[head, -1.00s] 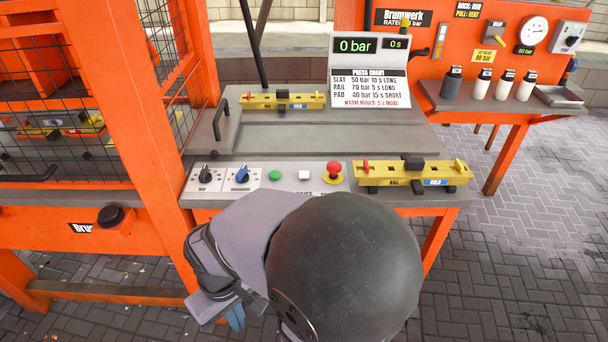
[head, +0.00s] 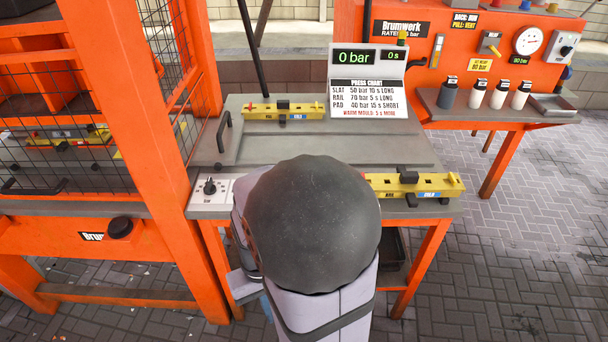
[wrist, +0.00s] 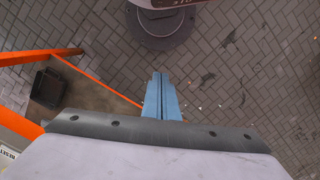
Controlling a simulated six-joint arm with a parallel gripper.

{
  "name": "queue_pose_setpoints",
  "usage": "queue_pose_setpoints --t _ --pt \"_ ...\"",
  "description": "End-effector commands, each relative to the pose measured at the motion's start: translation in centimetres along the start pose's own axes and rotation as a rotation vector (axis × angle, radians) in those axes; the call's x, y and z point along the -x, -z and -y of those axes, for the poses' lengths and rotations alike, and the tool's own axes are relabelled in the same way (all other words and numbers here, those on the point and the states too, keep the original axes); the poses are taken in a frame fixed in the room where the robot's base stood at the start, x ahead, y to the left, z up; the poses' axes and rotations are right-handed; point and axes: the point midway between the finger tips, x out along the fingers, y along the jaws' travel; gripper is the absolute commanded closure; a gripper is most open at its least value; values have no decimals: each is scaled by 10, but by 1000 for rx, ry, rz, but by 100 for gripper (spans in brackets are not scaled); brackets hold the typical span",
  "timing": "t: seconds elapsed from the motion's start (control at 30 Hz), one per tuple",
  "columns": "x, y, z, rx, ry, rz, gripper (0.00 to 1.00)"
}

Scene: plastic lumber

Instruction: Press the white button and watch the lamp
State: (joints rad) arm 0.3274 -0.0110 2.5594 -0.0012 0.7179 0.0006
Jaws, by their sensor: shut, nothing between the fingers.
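The white button is hidden in the head view behind my dark rounded arm link, which covers most of the control panel (head: 210,191). Only the left dial of that panel shows there. In the wrist view a white panel edge with a RESET label (wrist: 8,153) shows at the lower left; no button is visible there. My gripper (wrist: 162,82) has blue fingers shut together and empty, over the paved floor and beside the bench. No lamp is clearly identifiable; a small yellow piece (head: 402,37) stands above the display, and I cannot tell whether it is lit.
The display (head: 367,80) reads 0 bar and 0 s. The orange press frame (head: 160,130) with mesh stands left. A dark bin (wrist: 48,88) is below the bench.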

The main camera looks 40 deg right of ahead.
Motion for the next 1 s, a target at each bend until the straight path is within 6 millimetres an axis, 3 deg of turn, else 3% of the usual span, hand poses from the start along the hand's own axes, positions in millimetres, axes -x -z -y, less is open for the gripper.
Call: queue_pose_setpoints --t 0.03,0.23,0.47,0.67,0.87,1.0 --pt "16 -7 -13 -65 9 35 100" --pt "37 -14 -52 -302 68 119 100" --pt "62 11 -88 -709 242 137 100" --pt "76 73 -128 -1127 448 54 100" --pt "91 152 -163 -1419 631 -78 100" --pt "119 200 -187 -1564 752 -184 100"
